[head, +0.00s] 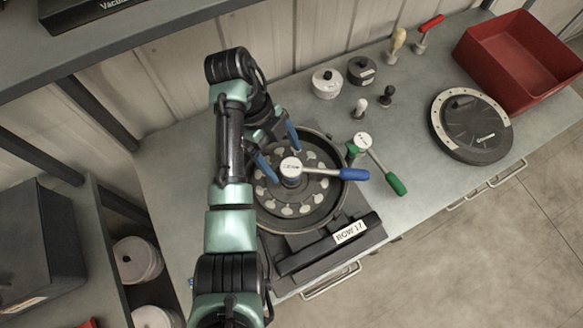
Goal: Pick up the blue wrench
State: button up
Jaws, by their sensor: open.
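Nothing is held.
A green-handled wrench (381,165) lies close on the right. Pale and dark round parts (326,83) and small knobs stand behind. A black disc (470,125) and a red bin (518,60) are at the right. A shelf edge (120,35) hangs at upper left.

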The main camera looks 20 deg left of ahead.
aim_at(290, 166)
jog(key=x, duration=0.3)
jog(key=shift+d+f, duration=0.3)
jog(key=shift+s+d+f+p, duration=0.1)
jog(key=shift+d+f+p, duration=0.1)
jog(key=shift+f+p, duration=0.2)
jog(key=shift+f, duration=0.1)
grip_shut()
